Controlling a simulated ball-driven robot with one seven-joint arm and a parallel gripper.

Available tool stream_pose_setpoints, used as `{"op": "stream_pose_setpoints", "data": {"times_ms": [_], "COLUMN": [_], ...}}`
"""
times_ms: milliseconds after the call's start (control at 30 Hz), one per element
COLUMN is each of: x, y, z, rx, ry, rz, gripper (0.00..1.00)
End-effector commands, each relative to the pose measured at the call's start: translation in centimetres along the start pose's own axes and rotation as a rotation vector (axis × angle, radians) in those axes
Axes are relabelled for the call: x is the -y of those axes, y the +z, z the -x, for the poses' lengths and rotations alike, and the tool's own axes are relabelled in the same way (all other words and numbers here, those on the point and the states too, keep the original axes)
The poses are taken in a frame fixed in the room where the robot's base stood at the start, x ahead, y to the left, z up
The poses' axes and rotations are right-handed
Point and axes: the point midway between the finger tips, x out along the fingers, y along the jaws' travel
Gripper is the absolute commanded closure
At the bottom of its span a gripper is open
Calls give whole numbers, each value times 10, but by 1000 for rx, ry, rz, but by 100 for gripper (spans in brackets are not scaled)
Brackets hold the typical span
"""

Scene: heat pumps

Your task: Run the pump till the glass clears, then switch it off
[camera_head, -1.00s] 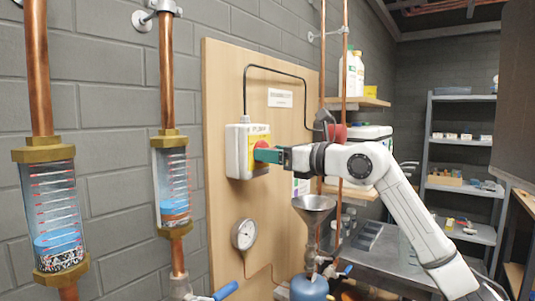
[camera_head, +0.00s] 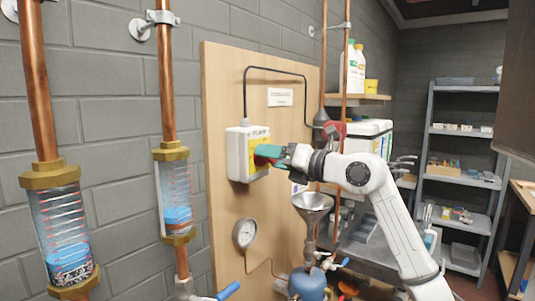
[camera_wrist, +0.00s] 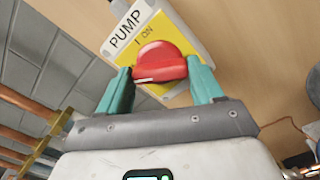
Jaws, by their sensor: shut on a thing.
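The pump switch box (camera_head: 236,153) is a white box with a yellow plate on the wooden board. In the wrist view its label (camera_wrist: 127,29) reads PUMP, with "I ON" above the red knob (camera_wrist: 160,62). A white mark shows on the knob's lower edge. My gripper (camera_wrist: 161,84) is shut on the knob, a teal finger on each side. The left sight glass (camera_head: 62,225) holds a blue layer low down over dark, speckled matter. The right sight glass (camera_head: 175,192) has a blue layer over brownish matter. Both have red marks higher up.
A round gauge (camera_head: 244,233) is below the switch box. A metal funnel (camera_head: 313,203) stands over a blue vessel (camera_head: 308,286) below my arm. Copper pipes run up the grey wall. A shelf rack (camera_head: 461,170) stands at the back right.

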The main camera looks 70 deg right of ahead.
Motion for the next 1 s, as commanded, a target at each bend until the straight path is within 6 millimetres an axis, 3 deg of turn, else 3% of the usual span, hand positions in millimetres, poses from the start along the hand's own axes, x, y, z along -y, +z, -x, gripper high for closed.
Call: {"op": "stream_pose_setpoints", "data": {"times_ms": [400, 1000], "x": [-2, -3], "y": [4, 5], "z": [0, 0], "rx": [-3, -2], "ry": [-3, -3], "rz": [-410, -545], "gripper": [75, 75]}}
